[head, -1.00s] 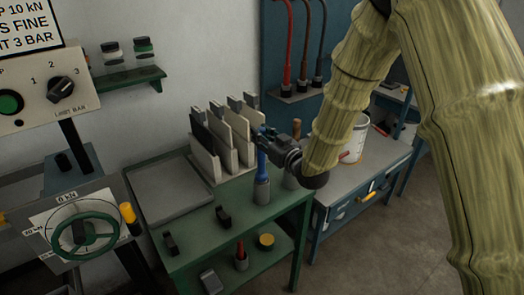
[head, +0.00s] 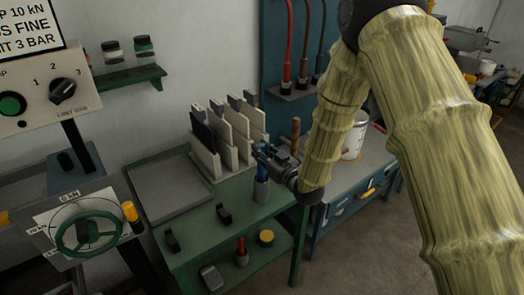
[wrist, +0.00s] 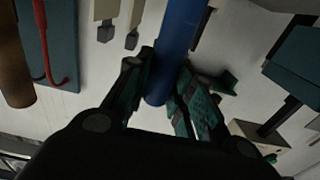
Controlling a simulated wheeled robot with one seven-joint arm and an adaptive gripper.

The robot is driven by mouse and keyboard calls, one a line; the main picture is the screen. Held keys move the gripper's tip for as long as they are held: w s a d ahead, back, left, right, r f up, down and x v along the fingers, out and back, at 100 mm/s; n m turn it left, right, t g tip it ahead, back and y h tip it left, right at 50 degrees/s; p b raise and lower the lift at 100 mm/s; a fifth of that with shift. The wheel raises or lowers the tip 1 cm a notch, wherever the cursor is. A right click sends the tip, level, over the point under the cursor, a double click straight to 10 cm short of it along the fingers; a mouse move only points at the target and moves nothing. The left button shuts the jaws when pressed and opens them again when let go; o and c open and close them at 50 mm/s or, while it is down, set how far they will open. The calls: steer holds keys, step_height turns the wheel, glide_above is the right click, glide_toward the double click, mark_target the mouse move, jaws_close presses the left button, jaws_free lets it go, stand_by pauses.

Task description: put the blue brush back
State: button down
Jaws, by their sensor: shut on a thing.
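The blue brush (head: 262,171) shows as an upright blue handle in the head view. My gripper (head: 263,153) is shut on it, and its fingers hide part of the handle. In the wrist view the blue handle (wrist: 174,50) lies between the two fingers (wrist: 165,92).
Pale upright plates (head: 230,137) stand in a rack just left of the brush. A grey tray (head: 172,187) lies further left. A wooden handle (head: 295,135) and a white bucket (head: 353,142) are behind my arm. Small dark blocks (head: 223,214) stand at the table's front.

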steer(key=shift+f, duration=0.1)
steer(key=c, duration=1.2)
jaws_free()
steer(key=shift+c, duration=0.2)
